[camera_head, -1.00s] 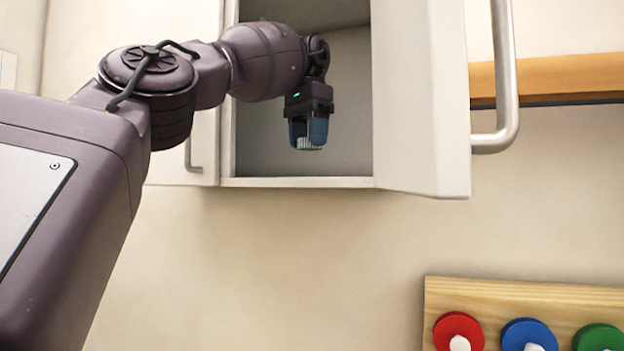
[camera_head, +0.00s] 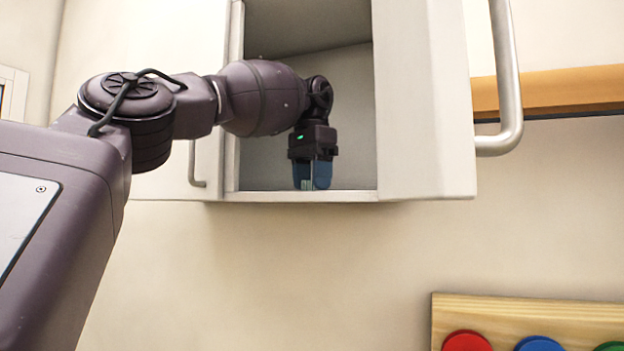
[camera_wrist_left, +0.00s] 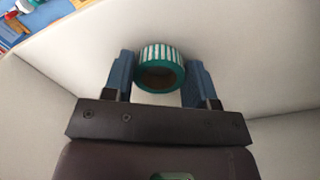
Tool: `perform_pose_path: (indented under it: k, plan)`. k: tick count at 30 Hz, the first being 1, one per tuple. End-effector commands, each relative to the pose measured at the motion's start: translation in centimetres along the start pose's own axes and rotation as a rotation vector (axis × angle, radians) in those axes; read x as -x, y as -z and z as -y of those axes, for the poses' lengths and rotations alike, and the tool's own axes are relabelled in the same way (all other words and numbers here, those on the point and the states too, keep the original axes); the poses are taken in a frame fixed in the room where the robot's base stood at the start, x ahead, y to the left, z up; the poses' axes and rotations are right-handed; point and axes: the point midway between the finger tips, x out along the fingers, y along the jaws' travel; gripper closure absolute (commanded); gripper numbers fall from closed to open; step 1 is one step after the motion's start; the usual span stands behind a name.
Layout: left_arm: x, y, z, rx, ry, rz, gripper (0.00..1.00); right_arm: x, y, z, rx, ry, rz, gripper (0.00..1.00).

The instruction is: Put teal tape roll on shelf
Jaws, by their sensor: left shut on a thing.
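My left gripper (camera_head: 312,184) points down inside the open wall cabinet. It is shut on the teal tape roll (camera_head: 307,185), of which only a small pale-striped bit shows between the fingers in the head view. In the left wrist view the teal tape roll (camera_wrist_left: 160,53), with white stripes on its side, sits between the two blue fingers. The cabinet's shelf (camera_head: 350,196) shows its front edge just below the fingertips. Whether the roll touches the shelf I cannot tell. My right gripper is not in view.
The open cabinet door (camera_head: 425,100) with a metal handle (camera_head: 507,75) stands out on the right. A second handle (camera_head: 192,165) is on the left. Below right is a wooden board (camera_head: 530,312) with red, blue and green discs. The shelf around the roll looks clear.

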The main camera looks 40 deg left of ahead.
Motion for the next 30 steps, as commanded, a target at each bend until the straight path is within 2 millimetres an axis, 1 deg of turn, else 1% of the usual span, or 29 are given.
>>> perform_pose_path:
  k: [2, 3, 7, 15, 20, 30]
  plan:
    - [-0.3, 0.0, 0.0, 0.000, 0.000, 0.001, 0.70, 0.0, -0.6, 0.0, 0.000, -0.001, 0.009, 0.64]
    - [-0.2, 0.0, 0.0, 0.000, 0.000, 0.001, 0.42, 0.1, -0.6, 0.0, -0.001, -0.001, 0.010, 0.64]
    - [-0.2, 0.0, 0.0, 0.000, 0.000, 0.001, 0.22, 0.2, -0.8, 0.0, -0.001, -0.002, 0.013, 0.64]
    - [-0.1, 0.0, 0.0, 0.000, 0.000, 0.001, 0.22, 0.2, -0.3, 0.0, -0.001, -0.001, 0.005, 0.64]
    - [0.7, 0.0, 0.0, 0.001, 0.000, 0.000, 0.22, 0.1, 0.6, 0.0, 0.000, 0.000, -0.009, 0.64]
    - [5.1, 0.0, 0.0, 0.002, 0.001, -0.001, 0.22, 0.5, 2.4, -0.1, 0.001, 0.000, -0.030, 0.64]
